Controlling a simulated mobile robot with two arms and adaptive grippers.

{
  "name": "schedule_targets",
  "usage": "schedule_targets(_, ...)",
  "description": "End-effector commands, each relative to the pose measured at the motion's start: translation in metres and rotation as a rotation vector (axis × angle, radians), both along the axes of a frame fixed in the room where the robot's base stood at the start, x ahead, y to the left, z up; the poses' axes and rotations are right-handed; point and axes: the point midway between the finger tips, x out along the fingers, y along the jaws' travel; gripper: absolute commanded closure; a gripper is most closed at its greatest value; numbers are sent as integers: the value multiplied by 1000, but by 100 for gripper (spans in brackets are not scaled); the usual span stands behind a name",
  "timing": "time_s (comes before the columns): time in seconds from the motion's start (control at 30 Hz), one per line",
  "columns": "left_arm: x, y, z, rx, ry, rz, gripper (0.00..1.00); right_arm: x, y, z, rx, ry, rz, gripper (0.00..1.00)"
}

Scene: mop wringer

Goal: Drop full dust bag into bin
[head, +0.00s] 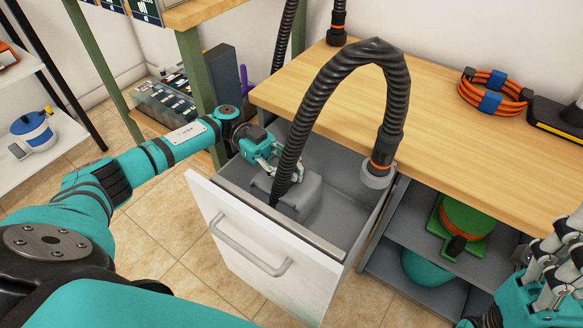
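A white-fronted drawer (221,220) is pulled out below the wooden worktop, with a grey interior. A grey, rounded, bulky object (302,200) lies inside it; I cannot tell whether this is the dust bag. My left gripper (292,172) reaches into the drawer from the left, at the upper left of the grey object. The hose and the gripper's own body hide its contact, so I cannot tell whether it holds anything. My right gripper (545,255) is at the lower right edge, partly cut off, away from the drawer. No separate bin is identifiable.
A black ribbed hose (345,65) arches over the drawer, crossing in front of the grey object. The worktop (440,125) carries a coiled orange cable (495,92). An open shelf with a green-and-orange item (465,215) is right of the drawer. Tiled floor is clear at left.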

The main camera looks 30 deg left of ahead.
Motion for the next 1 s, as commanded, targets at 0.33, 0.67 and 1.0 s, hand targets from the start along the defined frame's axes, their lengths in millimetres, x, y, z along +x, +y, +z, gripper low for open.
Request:
schedule_targets(0.33, 0, 0, -1, 0, -1, 0, 64, 1, 0, 7, 2, -23, -2, 60)
schedule_targets(0.67, 0, 0, 6, 3, -2, 0, 64, 1, 0, 4, 2, -13, -3, 60)
schedule_targets(1.0, 0, 0, 70, 1, -4, -1, 64, 1, 0, 4, 1, -16, -1, 60)
